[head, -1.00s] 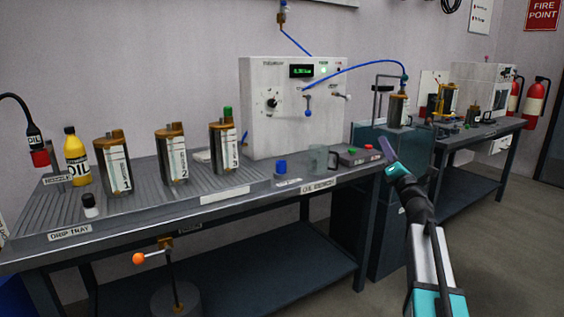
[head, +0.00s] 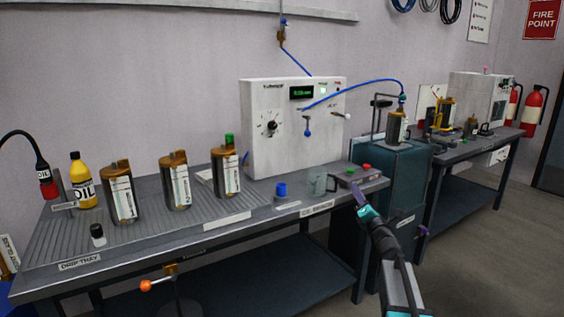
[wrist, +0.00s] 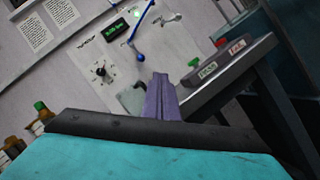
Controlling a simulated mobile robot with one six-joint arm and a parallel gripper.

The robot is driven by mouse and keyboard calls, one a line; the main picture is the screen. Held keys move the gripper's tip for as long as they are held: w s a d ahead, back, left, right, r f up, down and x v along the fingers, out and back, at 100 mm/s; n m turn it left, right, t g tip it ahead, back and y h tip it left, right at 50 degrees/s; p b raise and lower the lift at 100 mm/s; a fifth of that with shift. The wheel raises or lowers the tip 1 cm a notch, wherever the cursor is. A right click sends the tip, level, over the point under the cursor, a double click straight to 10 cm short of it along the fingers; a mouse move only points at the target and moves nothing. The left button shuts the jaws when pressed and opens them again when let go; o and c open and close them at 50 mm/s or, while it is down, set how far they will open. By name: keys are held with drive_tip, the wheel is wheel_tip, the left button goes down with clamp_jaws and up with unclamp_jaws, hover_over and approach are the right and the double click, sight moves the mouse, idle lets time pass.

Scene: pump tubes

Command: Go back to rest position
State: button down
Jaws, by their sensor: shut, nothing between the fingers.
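My gripper (head: 358,190) is in the head view, at the front right edge of the bench, just below the button box (head: 356,174) with a green and a red button. Its purple fingers are shut and hold nothing. In the wrist view the shut fingers (wrist: 161,98) point toward the white test panel (wrist: 130,50), with the button box (wrist: 225,62) to their right. The fingers look apart from the box, but I cannot tell the gap.
A teal tank stand (head: 398,180) stands to the right. The floor (head: 490,260) at right is clear.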

drive_tip(key=s+a+f+m+g+h+p, duration=0.1)
drive_tip(key=s+f+m+g+h+p, duration=0.2)
drive_tip(key=f, duration=0.6)
drive_tip(key=s+a+f+m+g+p, duration=0.2)
drive_tip(key=s+f+m+p, duration=0.3)
drive_tip(key=f, duration=0.5)
drive_tip(key=s+a+f+m+g+h+p, duration=0.1)
drive_tip(key=s+f+m+g+h+p, duration=0.25)
drive_tip(key=f, duration=0.55)
drive_tip(key=s+a+f+m+g+p, duration=0.1)
drive_tip(key=s+f+m+g+p, duration=0.2)
drive_tip(key=s+f, duration=0.55)
drive_tip(key=s+f+m+g+p, duration=0.2)
drive_tip(key=s+f+g+p, duration=0.25)
drive_tip(key=s, duration=0.65)
drive_tip(key=s+a+f+m+g+y, duration=0.1)
drive_tip(key=s+m+g, duration=0.4)
drive_tip(key=s, duration=1)
drive_tip(key=s+a+f+m+g+y+p, duration=0.1)
drive_tip(key=s+a+m+g, duration=0.2)
drive_tip(key=s, duration=1.3)
drive_tip(key=m+g, duration=0.2)
drive_tip(key=m, duration=0.2)
drive_tip(key=shift+s+a+g, duration=0.2)
drive_tip(key=shift+s+g, duration=0.1)
drive_tip(key=shift+f+m, duration=0.1)
drive_tip(key=shift+m, duration=0.15)
